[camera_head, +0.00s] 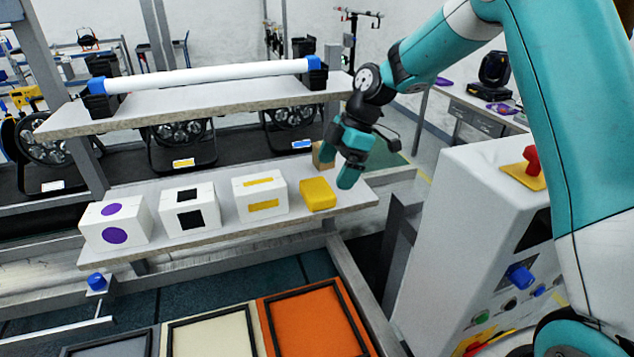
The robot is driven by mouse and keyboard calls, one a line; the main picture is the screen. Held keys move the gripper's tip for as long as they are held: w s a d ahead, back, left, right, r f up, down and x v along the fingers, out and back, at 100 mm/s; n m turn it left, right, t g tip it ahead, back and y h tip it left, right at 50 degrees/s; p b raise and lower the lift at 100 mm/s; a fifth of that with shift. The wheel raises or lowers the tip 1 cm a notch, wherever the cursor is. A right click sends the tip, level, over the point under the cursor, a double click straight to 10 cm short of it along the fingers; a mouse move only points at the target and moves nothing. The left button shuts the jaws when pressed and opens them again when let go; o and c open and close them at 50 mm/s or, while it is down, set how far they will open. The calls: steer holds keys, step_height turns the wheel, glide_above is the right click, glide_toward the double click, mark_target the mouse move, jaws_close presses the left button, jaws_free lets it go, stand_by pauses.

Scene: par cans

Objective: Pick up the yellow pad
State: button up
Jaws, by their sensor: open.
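The yellow pad (317,194) is a small, thick yellow block with rounded edges. It lies on the lower grey shelf (215,240), near its right end. My gripper (337,168) is teal with dark joints and comes in from the upper right. Its fingers are open and point down, just above and to the right of the pad, close to its right rear side. I cannot tell whether a finger touches the pad. A small tan block (323,155) shows behind the gripper, partly hidden by it.
White boxes with yellow (260,194), black (188,209) and purple (114,222) marks stand left of the pad. An upper shelf (200,97) carries a white tube (210,75). Framed trays, one orange (312,322), lie in front. A grey console (465,240) stands right.

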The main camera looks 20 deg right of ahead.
mark_target(319, 187)
steer(key=shift+a, duration=0.85)
steer(key=shift+a+f+p, duration=0.15)
steer(key=shift+p, duration=0.2)
steer(key=shift+p+x, duration=0.85)
steer(key=shift+x, duration=1.5)
steer(key=c, duration=0.6)
